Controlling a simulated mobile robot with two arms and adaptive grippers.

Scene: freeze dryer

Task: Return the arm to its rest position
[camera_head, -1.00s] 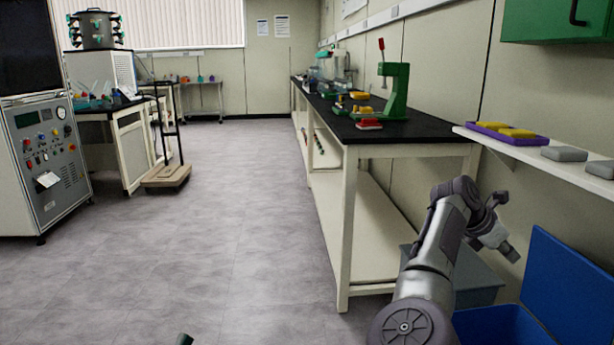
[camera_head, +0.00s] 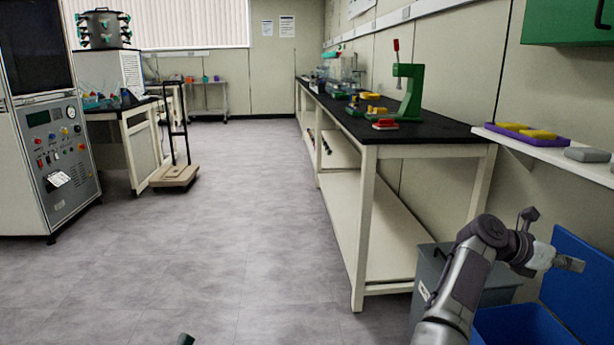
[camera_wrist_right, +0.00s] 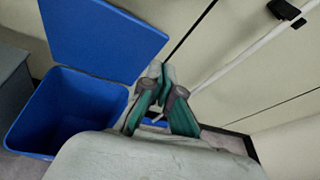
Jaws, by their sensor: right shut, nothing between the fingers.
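My right arm (camera_head: 468,275) comes up from the bottom right of the head view, bent at a joint, with its wrist turned to the right. My right gripper (camera_head: 572,264) is over the blue bin area at the right edge, small in this view. In the right wrist view the gripper (camera_wrist_right: 161,78) has green fingers, shut and empty, with the floor and wall behind them. A small dark green tip (camera_head: 185,340) at the bottom edge of the head view may be part of my left gripper; its jaws cannot be made out.
A blue bin (camera_head: 520,325) with a raised lid (camera_head: 582,275) and a grey bin (camera_head: 432,270) stand by the right arm. A black-topped bench (camera_head: 440,133) and a wall shelf (camera_head: 560,155) line the right wall. The middle floor (camera_head: 240,230) is clear.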

